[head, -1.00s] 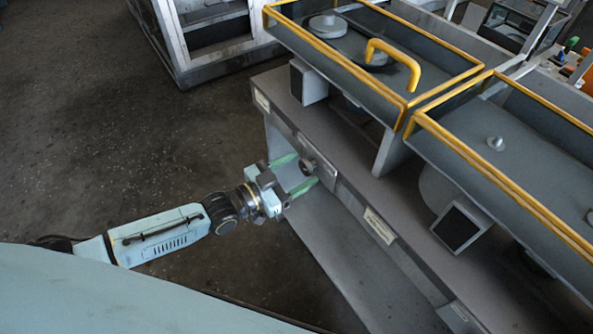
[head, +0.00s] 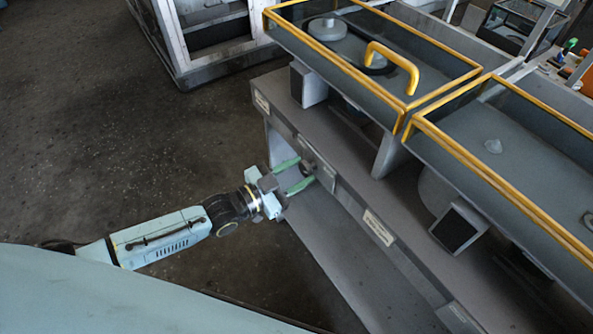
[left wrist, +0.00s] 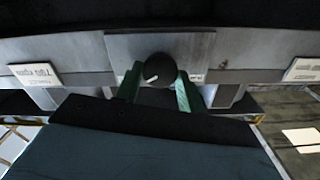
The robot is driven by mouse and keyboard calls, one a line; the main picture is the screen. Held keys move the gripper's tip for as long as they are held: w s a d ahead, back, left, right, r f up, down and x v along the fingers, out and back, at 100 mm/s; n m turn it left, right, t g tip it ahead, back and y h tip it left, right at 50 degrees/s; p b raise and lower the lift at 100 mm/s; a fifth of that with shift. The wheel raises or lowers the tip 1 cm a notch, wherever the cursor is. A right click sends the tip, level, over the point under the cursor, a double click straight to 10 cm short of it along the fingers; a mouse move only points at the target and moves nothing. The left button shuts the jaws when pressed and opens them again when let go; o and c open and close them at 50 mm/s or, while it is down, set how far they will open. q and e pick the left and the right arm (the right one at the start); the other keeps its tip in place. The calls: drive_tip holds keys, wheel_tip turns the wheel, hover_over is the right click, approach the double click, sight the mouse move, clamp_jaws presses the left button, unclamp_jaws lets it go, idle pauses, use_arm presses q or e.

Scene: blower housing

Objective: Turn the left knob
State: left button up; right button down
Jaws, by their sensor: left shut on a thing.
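The left knob is a small dark round knob (head: 308,167) on a plate on the front edge of the grey bench. In the left wrist view the black knob (left wrist: 159,70) shows near the middle, with a pale mark on its face. My left gripper (head: 304,172) has its green fingers on either side of the knob and is shut on it. The green fingers also show in the left wrist view (left wrist: 156,84). My right gripper is not in view.
The grey bench (head: 345,160) carries yellow-railed trays (head: 440,75). White labels (head: 379,228) sit along its front edge. A white-framed cabinet (head: 180,60) stands at the back left. The dark floor (head: 120,120) at left is clear.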

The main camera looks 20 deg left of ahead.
use_arm(q)
drive_tip(key=m+p, duration=0.1)
drive_tip(key=m, duration=0.6)
drive_tip(key=shift+m+p, duration=0.35)
drive_tip(key=shift+m, duration=1.25)
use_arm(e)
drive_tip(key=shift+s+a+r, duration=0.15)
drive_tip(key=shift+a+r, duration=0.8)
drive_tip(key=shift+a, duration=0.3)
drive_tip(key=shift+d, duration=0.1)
use_arm(q)
drive_tip(key=o, duration=0.9)
drive_tip(key=shift+o, duration=0.3)
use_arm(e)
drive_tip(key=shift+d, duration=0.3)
use_arm(q)
drive_tip(key=shift+s, duration=0.1)
